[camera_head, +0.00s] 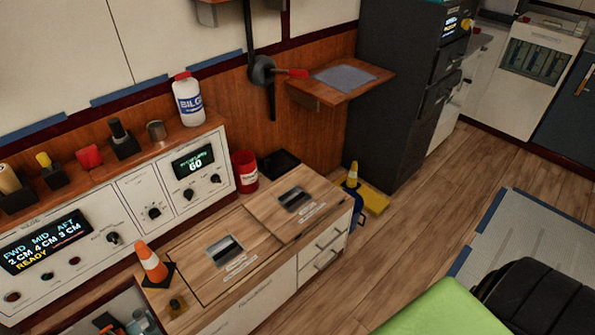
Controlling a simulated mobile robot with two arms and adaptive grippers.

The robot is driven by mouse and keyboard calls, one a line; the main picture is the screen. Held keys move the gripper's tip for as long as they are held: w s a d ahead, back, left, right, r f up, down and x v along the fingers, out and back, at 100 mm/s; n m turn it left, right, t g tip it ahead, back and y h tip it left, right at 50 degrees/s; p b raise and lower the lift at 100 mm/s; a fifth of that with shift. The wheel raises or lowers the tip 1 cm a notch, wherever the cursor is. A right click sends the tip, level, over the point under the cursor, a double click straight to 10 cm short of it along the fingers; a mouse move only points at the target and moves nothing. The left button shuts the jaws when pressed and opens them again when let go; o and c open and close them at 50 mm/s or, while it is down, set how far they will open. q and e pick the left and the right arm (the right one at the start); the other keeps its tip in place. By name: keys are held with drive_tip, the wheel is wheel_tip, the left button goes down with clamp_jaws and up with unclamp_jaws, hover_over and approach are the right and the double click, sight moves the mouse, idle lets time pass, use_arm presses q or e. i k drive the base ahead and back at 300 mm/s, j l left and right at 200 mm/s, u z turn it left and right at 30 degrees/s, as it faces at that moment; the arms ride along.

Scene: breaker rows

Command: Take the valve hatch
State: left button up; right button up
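A low wooden-topped cabinet (262,297) stands in the middle left with two hatch panels set flush in its top. The nearer hatch panel (200,250) has a dark recessed handle with a metal strip, and the farther hatch panel (325,195) has a similar one. Both panels look closed. Each has a small label too small to read, so I cannot tell which is the valve hatch. Neither of my grippers is in view.
An orange cone (150,263) stands at the cabinet's left end. A control panel (130,200) runs behind it, with a white BILGE bottle (188,102) on its shelf. A red-handled lever (290,73) is on the wall. Wooden floor (400,235) is open to the right.

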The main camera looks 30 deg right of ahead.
sight(288, 206)
drive_tip(key=z, duration=1)
drive_tip(key=i+l+u, duration=0.1)
